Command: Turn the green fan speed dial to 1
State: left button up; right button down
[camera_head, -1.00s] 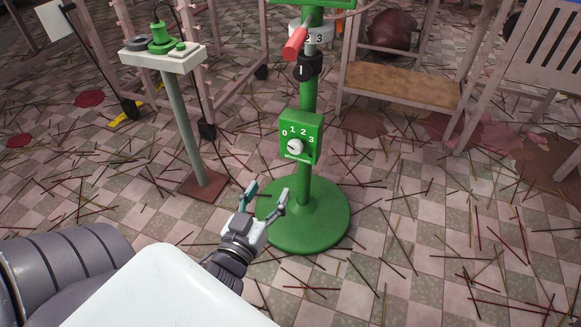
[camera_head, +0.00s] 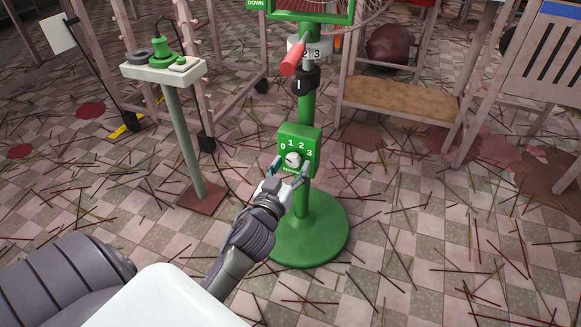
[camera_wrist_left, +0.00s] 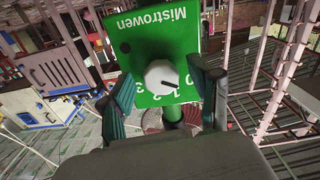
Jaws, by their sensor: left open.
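The green fan's control box (camera_head: 301,140) is on the green post and carries the numbers 0 to 3. Its white round dial (camera_head: 292,159) also shows in the left wrist view (camera_wrist_left: 161,75), upside down, with a dark pointer mark toward the 0 and 1 side; I cannot tell the exact setting. My left gripper (camera_head: 288,171) is open, just in front of the box's lower part. In the wrist view its fingers (camera_wrist_left: 161,82) stand one on each side of the dial, with visible gaps. My right gripper is not in view.
The fan's round green base (camera_head: 315,240) stands on the tiled floor, which is strewn with thin sticks. Higher on the post are a red handle (camera_head: 292,59) and a black knob (camera_head: 305,82). A pedestal with a white top (camera_head: 165,71) stands to the left.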

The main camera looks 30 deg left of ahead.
pick_arm(q)
jog(key=c, duration=1.1)
jog(key=shift+c, duration=0.2)
